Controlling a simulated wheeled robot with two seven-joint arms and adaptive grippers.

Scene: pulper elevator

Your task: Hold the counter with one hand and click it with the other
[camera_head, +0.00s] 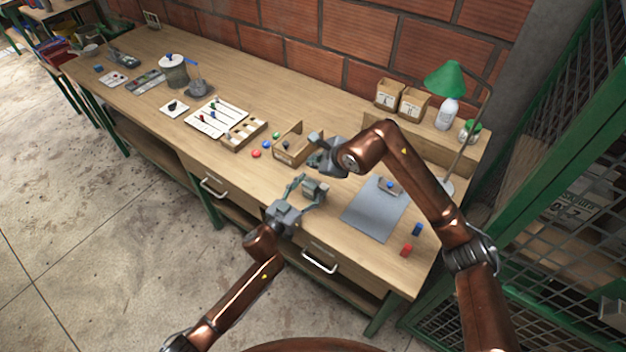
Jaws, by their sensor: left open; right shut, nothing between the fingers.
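A small grey device with a blue top (390,185) lies at the back of the grey mat; it may be the counter, but it is too small to be sure. My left gripper (309,186) is open over the front of the bench, left of the mat. A small grey block shows at its fingertips, and I cannot tell whether it is a separate thing or a finger part. My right gripper (317,145) is shut and empty, above the bench beside the open wooden box (291,148). Both grippers are apart from the device on the mat.
The grey mat (366,220) covers the right of the wooden bench (335,107). A red block (406,250) and a blue block (417,229) lie beside it. A green lamp (446,79), bottle (447,113) and cartons (412,103) stand behind. A peg tray (216,117) lies left.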

